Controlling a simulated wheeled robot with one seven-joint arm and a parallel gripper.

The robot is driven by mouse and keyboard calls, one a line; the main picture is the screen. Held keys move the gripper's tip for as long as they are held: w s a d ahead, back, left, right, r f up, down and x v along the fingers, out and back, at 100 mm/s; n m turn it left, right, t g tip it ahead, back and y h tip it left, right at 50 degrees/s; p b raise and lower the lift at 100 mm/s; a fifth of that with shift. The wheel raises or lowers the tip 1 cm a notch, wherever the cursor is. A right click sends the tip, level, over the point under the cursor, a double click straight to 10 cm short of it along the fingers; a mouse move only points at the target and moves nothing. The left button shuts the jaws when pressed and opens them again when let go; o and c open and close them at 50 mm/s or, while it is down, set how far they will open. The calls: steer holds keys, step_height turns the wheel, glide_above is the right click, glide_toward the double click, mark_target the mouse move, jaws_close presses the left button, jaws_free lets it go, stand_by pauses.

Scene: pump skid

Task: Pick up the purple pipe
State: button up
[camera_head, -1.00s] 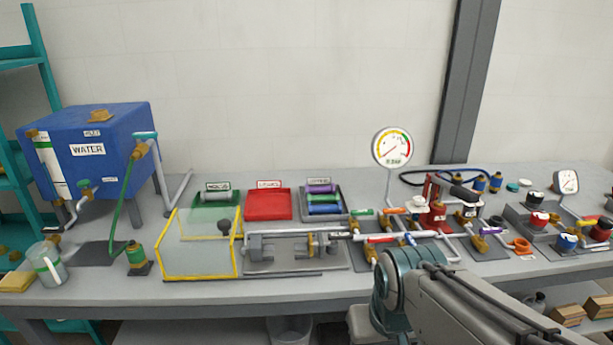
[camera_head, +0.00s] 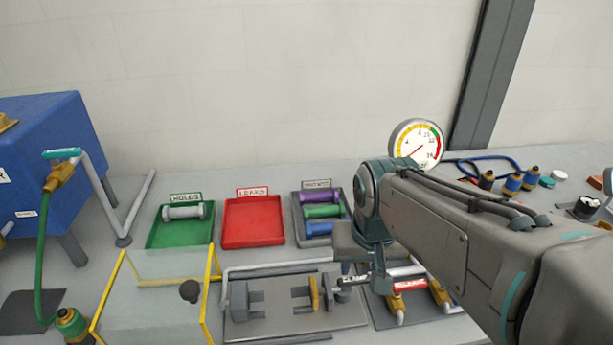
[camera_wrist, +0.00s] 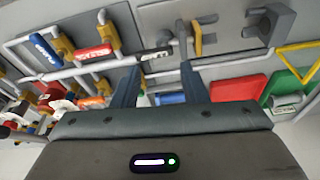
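The purple pipe (camera_head: 319,196) lies at the back of a grey tray (camera_head: 297,233), behind a green pipe (camera_head: 322,211) and a blue pipe (camera_head: 318,229). My gripper's two fingers (camera_wrist: 158,82) stand wide apart in the wrist view, with nothing held between them. A piece of a blue pipe (camera_wrist: 171,98) shows beyond them in that view; the purple pipe cannot be made out there. In the head view my arm reaches in from the right, and its end is just right of and in front of the grey tray, partly hiding the tray's right side.
A red tray (camera_head: 254,242) and a green tray (camera_head: 166,237) holding a grey pipe (camera_head: 183,212) stand left of the grey tray. A clamp fixture (camera_head: 280,320) and a yellow-framed clear guard (camera_head: 150,275) are in front. A dial gauge (camera_head: 416,142) stands behind my arm.

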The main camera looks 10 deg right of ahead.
steer(key=w+a+r+m, duration=0.1)
steer(key=w+r+m, duration=0.3)
steer(key=w, duration=0.8)
steer(key=m+g+p, duration=0.3)
steer(key=m, duration=1)
glide_above(319, 193)
step_height(319, 193, down, 8)
steer(key=f, duration=0.8)
steer(key=shift+w+a, duration=0.15)
steer(key=shift+w, duration=0.1)
steer(key=shift+s+f+p, duration=0.1)
steer(key=shift+f+p, duration=0.85)
steer(key=shift+f, duration=1.7)
jaws_close()
steer(key=shift+r, duration=0.1)
